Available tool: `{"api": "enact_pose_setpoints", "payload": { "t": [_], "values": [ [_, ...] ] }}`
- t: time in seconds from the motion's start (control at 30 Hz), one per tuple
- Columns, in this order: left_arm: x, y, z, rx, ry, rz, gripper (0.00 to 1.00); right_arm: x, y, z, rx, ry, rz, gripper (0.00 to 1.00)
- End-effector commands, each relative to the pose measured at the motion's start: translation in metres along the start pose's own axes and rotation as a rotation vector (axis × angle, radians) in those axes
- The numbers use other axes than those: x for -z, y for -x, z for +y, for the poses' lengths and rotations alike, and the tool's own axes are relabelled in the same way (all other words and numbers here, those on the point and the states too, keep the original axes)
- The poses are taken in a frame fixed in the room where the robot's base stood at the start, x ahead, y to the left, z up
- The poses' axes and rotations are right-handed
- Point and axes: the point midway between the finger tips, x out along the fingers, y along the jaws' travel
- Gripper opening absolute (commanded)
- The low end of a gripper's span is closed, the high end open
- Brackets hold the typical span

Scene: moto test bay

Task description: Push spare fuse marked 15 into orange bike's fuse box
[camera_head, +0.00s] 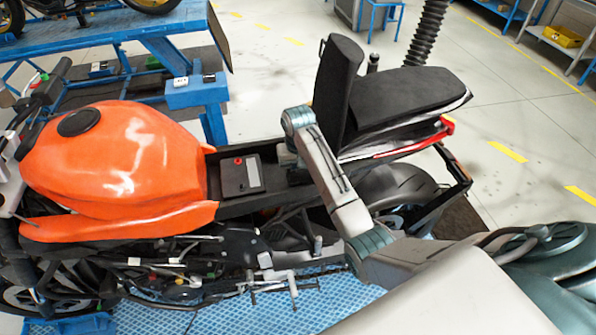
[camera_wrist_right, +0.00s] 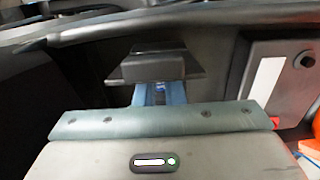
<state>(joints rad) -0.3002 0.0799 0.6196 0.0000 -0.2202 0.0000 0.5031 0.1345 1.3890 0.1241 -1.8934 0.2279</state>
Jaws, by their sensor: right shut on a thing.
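The orange bike (camera_head: 120,165) stands with its seat (camera_head: 405,100) raised, baring the frame space behind the tank. In the right wrist view my right gripper (camera_wrist_right: 160,93) points at a black block (camera_wrist_right: 154,66), which looks like the fuse box. The fingertips are at or just short of the block's near edge; contact cannot be told. In the head view my right arm hides the gripper, the fuse and most of that spot. My left gripper is not in view.
A battery (camera_head: 240,175) with a red terminal cap lies between the tank and my right wrist. The raised upright black panel (camera_head: 336,90) stands close behind my wrist. Frame rails border the narrow bay. A blue lift table (camera_head: 150,40) is at the back left.

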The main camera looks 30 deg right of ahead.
Motion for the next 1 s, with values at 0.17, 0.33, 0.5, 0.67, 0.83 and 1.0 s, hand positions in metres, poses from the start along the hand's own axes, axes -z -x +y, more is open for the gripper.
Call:
{"api": "enact_pose_setpoints", "payload": {
  "t": [0.17, 0.33, 0.5, 0.67, 0.83, 1.0],
  "values": [
    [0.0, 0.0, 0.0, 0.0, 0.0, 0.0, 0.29, 0.0, 0.0, 0.0, 0.0, 0.0, 0.0, 0.0],
    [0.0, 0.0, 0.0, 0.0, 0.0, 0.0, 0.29, 0.0, 0.0, 0.0, 0.0, 0.0, 0.0, 0.0],
    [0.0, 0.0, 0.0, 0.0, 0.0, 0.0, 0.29, 0.0, -0.001, 0.0, 0.0, 0.0, 0.0, 0.0],
    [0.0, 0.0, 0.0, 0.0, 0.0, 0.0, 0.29, 0.0, -0.003, 0.0, 0.0, 0.0, 0.0, 0.0],
    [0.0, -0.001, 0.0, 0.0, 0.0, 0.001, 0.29, 0.0, -0.007, 0.0, 0.0, 0.0, 0.0, 0.0],
    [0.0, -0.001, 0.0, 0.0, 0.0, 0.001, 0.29, 0.0, -0.01, 0.0, 0.0, 0.0, 0.0, 0.0]
  ]
}}
